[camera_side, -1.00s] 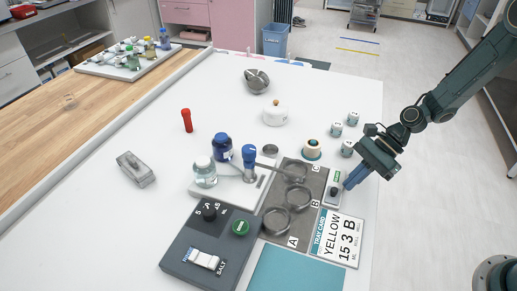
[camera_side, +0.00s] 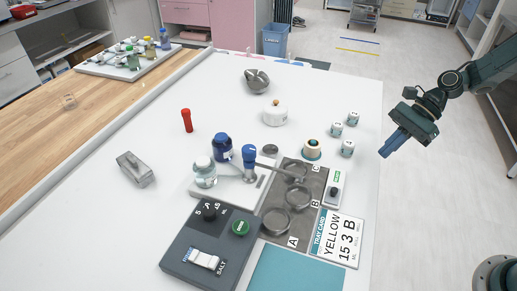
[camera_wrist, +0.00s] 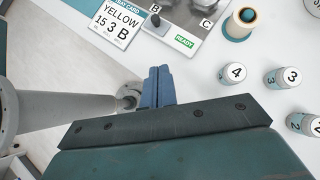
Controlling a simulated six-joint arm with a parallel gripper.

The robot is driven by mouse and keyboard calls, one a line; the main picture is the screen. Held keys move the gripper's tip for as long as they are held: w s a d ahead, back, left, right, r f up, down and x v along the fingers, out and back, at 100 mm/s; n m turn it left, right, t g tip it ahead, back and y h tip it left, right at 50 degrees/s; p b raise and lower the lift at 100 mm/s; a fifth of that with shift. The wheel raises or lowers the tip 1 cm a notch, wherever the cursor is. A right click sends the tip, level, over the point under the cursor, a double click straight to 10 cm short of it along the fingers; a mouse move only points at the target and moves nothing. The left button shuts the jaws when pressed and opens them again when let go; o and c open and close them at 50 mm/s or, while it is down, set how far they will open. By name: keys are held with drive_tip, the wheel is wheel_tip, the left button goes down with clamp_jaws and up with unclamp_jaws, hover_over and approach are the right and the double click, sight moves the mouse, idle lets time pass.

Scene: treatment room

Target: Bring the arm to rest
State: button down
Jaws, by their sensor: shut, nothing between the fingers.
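My gripper (camera_side: 386,152) is shut and empty, with its blue fingers together. In the side view it hangs in the air past the right edge of the white table (camera_side: 330,95), touching nothing. In the wrist view the shut fingers (camera_wrist: 158,72) point toward the small switch box with a green READY label (camera_wrist: 170,35). That box (camera_side: 335,188) lies on the table beside the grey mat, apart from my gripper.
Several numbered small jars (camera_side: 347,148) stand near the table's right edge. A tray card (camera_side: 338,236) reading YELLOW 15 3 B lies by the grey mat (camera_side: 281,218). A dark control box (camera_side: 180,262) stands at the front. The air right of the table is free.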

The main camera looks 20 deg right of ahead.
drive_tip(key=shift+r, duration=0.1)
idle(0.3)
drive_tip(key=s+a+r+n+t+h, duration=0.1)
drive_tip(key=s+r+n+h, duration=0.3)
drive_tip(key=r, duration=0.3)
drive_tip(key=s+a+r+n+t+h, duration=0.1)
drive_tip(key=s+a+r+n, duration=0.1)
drive_tip(key=s+r+n, duration=0.35)
drive_tip(key=s+r+n+t+h, duration=0.1)
drive_tip(key=s+r+n, duration=0.2)
drive_tip(key=s+n, duration=0.1)
drive_tip(key=s+d+r+n+t+h, duration=0.1)
drive_tip(key=s+r+n+t+h, duration=0.1)
drive_tip(key=s+r+n, duration=0.2)
drive_tip(key=shift+s+d+h, duration=0.25)
drive_tip(key=shift+s+h, duration=0.05)
drive_tip(key=shift+s, duration=1.45)
drive_tip(key=shift+n, duration=0.25)
